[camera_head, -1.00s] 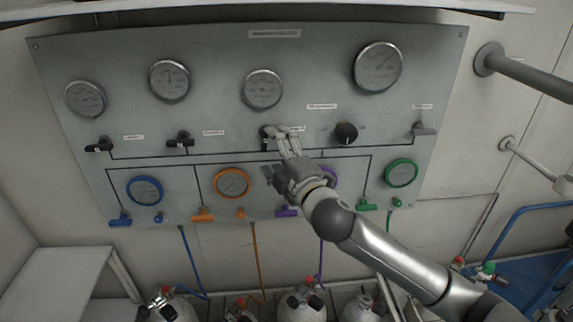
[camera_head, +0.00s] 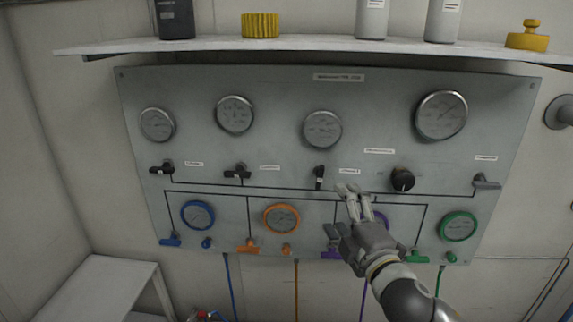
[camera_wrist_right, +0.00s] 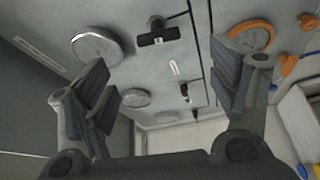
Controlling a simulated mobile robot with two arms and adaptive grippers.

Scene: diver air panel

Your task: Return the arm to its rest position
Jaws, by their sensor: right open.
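My right gripper (camera_head: 350,212) is in front of the lower middle of the grey gauge panel (camera_head: 270,90), below and right of a black valve handle (camera_head: 319,177) that points down. It is open and empty, and apart from that handle in the head view. It partly hides the purple gauge (camera_head: 379,219). In the right wrist view the open fingers (camera_wrist_right: 165,95) have nothing between them but panel and wall behind. A black handle (camera_wrist_right: 159,38) and a silver gauge (camera_wrist_right: 97,46) show beyond them. My left gripper is not in view.
A shelf (camera_head: 300,43) above the panel holds a yellow ridged cap (camera_head: 260,25) and bottles (camera_head: 371,18). A white bench (camera_head: 100,285) stands at lower left. Blue (camera_head: 198,214), orange (camera_head: 281,218) and green (camera_head: 458,226) gauges line the panel's lower row. A grey pipe end (camera_head: 560,112) juts out at right.

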